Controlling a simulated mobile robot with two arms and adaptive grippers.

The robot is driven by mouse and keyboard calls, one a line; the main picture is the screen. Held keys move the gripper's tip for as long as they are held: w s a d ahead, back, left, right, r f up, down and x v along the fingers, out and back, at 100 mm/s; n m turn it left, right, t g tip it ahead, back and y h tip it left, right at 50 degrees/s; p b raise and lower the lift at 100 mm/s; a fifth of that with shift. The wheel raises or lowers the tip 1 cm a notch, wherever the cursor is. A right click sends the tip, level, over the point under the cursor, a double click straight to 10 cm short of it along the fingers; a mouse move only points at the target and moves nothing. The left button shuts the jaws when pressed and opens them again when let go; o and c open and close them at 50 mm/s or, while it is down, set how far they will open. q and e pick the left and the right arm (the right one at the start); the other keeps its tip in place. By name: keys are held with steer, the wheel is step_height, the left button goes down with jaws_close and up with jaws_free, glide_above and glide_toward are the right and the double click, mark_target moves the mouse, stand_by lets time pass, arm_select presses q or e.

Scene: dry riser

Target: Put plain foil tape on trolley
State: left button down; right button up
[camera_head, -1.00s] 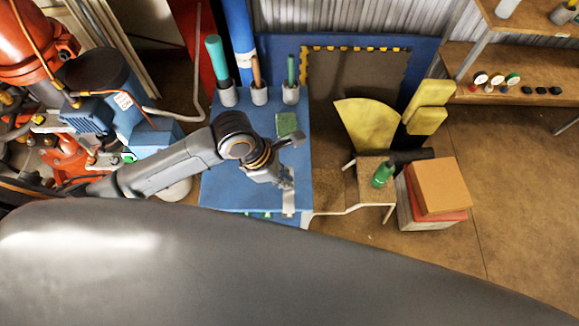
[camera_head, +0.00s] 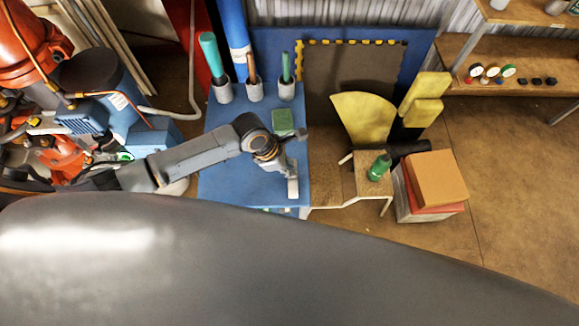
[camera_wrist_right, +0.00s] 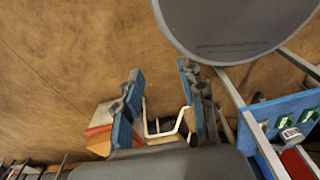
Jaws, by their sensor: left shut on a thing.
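The blue trolley (camera_head: 225,186) stands left of centre in the head view. My left gripper (camera_head: 291,178) is over the trolley's right side, near its front corner. It is shut on a small light grey piece (camera_head: 293,188), which looks like the foil tape; the gripper hides part of it. I cannot tell whether the piece touches the trolley top. My right gripper (camera_wrist_right: 160,75) shows in the right wrist view with its two blue-padded fingers apart and nothing between them.
A green block (camera_head: 283,122) and several cups with handled tools (camera_head: 255,91) stand at the trolley's back. To the right are a small stool (camera_head: 370,187) with a green bottle (camera_head: 379,166) and stacked boxes (camera_head: 436,180). The trolley's front left top is clear.

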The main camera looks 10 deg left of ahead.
arm_select(q)
steer(key=c, duration=1.5)
jaws_free()
steer(key=shift+f, duration=0.1)
steer(key=v, duration=1.2)
steer(key=shift+b, duration=0.4)
